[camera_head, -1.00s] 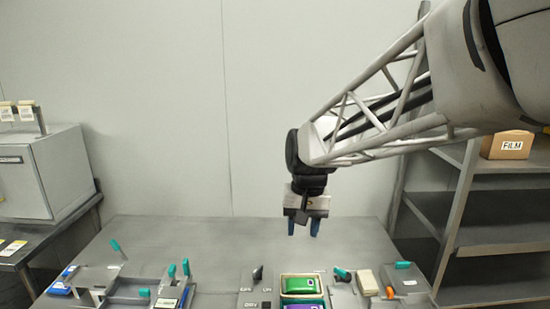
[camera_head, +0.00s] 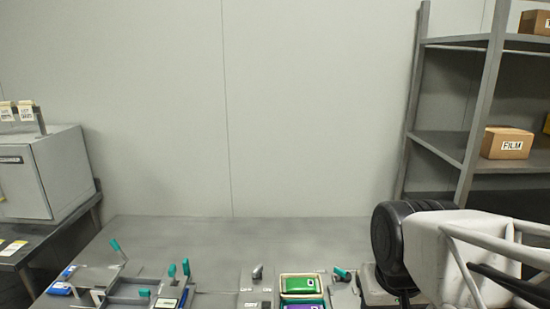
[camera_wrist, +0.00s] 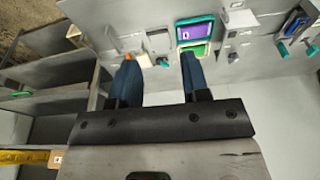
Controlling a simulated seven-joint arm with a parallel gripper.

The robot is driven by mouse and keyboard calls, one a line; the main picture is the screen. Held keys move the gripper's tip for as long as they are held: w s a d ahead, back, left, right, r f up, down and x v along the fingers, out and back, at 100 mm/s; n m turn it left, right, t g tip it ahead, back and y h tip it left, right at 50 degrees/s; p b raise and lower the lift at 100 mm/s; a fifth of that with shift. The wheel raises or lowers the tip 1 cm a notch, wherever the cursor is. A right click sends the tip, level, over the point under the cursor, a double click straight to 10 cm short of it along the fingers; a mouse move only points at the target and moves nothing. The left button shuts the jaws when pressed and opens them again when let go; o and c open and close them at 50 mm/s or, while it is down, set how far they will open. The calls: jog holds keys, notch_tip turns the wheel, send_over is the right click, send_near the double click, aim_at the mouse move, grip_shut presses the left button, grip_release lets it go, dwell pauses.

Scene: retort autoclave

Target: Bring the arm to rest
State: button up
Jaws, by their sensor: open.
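My gripper (camera_wrist: 158,82) shows in the wrist view with its two blue fingers apart and nothing between them. In the head view my arm reaches in low from the right edge, and the gripper itself is out of sight. The arm's dark joint hides the right part of the grey workbench (camera_head: 190,235). A green pack (camera_head: 302,284) and a purple pack (camera_head: 304,306) lie in trays near the bench's front. In the wrist view the purple pack (camera_wrist: 194,32) and green pack (camera_wrist: 196,50) appear beyond the fingertips.
A grey shelf rack (camera_head: 440,144) with a FILM box (camera_head: 507,143) stands at the right, behind my arm. Fixtures with teal handles (camera_head: 118,248) stand at the bench's left. A grey machine (camera_head: 45,172) sits on a side table. The bench's back strip is clear.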

jog(key=shift+s+d+f, duration=0.2)
jog(key=shift+s+f, duration=0.05)
jog(key=shift+s, duration=0.35)
jog(key=shift+s+d+f, duration=0.2)
jog(key=shift+s+f, duration=0.05)
jog(key=shift+s, duration=0.35)
